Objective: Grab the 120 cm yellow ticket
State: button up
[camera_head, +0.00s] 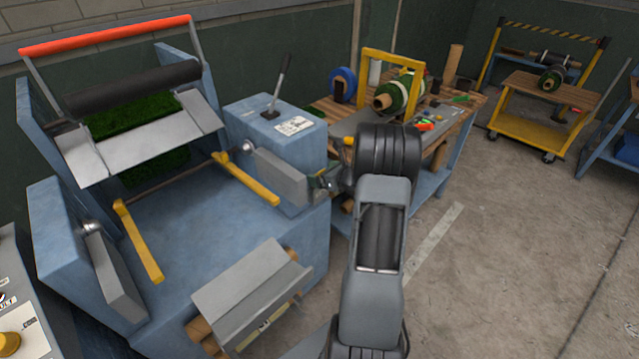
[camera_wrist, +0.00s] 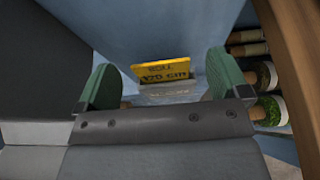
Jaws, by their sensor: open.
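A yellow ticket (camera_wrist: 163,74) with dark lettering stands in the wrist view, centred between my fingers. Its lower line ends in "cm"; the number is blurred and could be 120 or 170. Its lower edge meets a pale grey holder (camera_wrist: 168,94) with faint lettering on a blue surface. My gripper (camera_wrist: 162,68) is open, with one green finger left of the ticket and one right, neither seen touching it. In the head view my gripper (camera_head: 326,183) is beside the blue machine, and the ticket is not visible there.
The blue machine (camera_head: 225,205) stands left, the workbench (camera_head: 460,128) behind my arm. A yellow cart (camera_head: 530,120) stands back right; the floor on the right is clear.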

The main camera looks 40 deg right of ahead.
jog(key=shift+w+a+f, duration=0.15)
jog(key=shift+w+f, duration=0.15)
jog(key=shift+w, duration=0.35)
jog(key=c, duration=1.2)
